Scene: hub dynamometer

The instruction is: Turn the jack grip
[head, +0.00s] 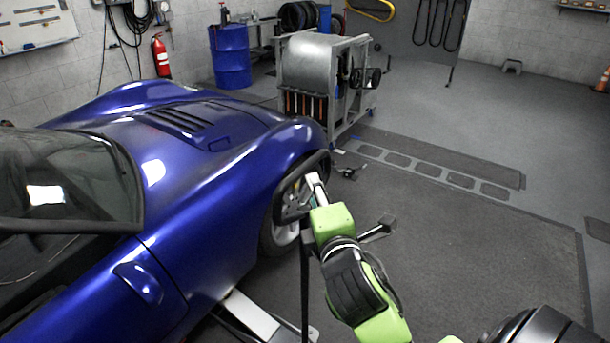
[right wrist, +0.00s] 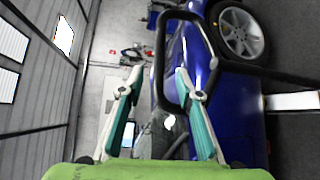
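A black tubular loop, which looks like the jack grip (head: 318,160), stands beside the blue car's front wheel in the head view. In the right wrist view the loop (right wrist: 161,60) is large, and one of its bars runs between the lines of my two fingers. My right gripper (head: 314,186) reaches it from the lower right. In the right wrist view its fingers (right wrist: 158,82) are spread apart, with a gap on both sides of the bar. I cannot tell how deep the bar sits between them. My left gripper is not in view.
The blue car (head: 190,160) fills the left side. A dark post (head: 305,275) and a white beam (head: 250,315) stand low by its wheel. A metal cart (head: 315,70) and blue drum (head: 230,55) are behind. The dark mat (head: 480,260) at right is mostly clear.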

